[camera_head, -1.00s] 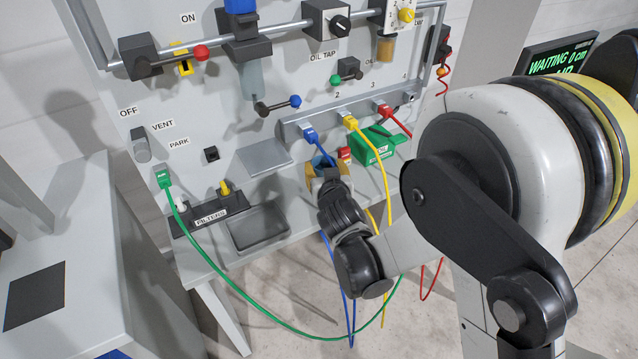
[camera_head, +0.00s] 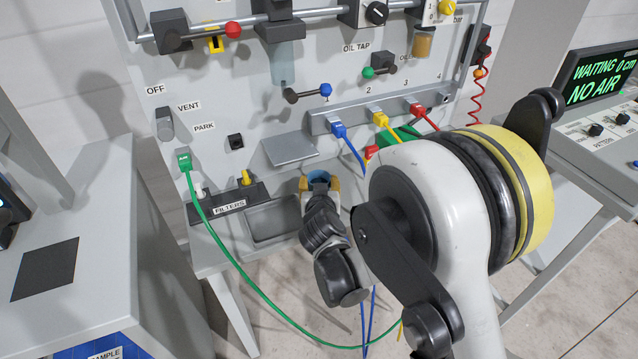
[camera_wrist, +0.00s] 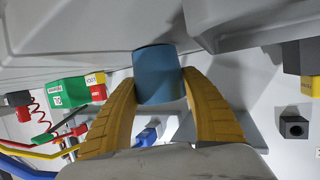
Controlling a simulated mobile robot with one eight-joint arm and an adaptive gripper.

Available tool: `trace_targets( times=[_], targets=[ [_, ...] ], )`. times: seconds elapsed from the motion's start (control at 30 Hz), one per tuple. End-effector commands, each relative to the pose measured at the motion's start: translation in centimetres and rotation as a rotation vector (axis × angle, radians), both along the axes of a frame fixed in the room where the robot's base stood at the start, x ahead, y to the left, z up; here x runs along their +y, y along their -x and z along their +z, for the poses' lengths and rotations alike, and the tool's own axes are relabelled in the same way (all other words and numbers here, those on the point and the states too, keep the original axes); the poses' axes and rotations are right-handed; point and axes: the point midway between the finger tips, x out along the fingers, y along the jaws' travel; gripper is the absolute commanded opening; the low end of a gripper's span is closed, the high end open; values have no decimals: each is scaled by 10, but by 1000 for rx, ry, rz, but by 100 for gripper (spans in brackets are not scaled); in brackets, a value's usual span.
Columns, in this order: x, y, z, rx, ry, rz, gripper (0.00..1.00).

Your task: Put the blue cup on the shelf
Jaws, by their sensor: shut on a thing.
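The blue cup (camera_head: 319,177) is held between the yellow-orange fingers of my gripper (camera_head: 319,184), in front of the panel. In the wrist view, the cup (camera_wrist: 158,75) sits between both curved fingers of my gripper (camera_wrist: 160,92), which are shut on its sides. A small grey plate-like shelf (camera_head: 289,148) sticks out from the panel, up and left of the cup in the head view. The cup is apart from it in that view. My gripper hides the lower part of the cup in the head view.
A grey tray (camera_head: 272,222) and the filter holder (camera_head: 229,206) lie below the shelf. A port bar (camera_head: 352,120) with blue, yellow and red plugs is up and right. A green hose (camera_head: 228,257) hangs at left. A black-tipped lever with blue knob (camera_head: 325,90) stands above.

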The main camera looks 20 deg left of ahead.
Motion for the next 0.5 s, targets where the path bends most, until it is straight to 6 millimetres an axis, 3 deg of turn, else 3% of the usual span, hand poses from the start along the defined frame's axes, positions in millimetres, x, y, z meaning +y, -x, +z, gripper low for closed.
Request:
trace_targets(
  times=[0.13,0.17,0.2,0.5],
  targets=[
    [0,0,-3,0,0,0,22],
    [0,0,-3,0,0,0,61],
    [0,0,-3,0,0,0,73],
    [0,0,-2,0,0,0,73]
  ],
)
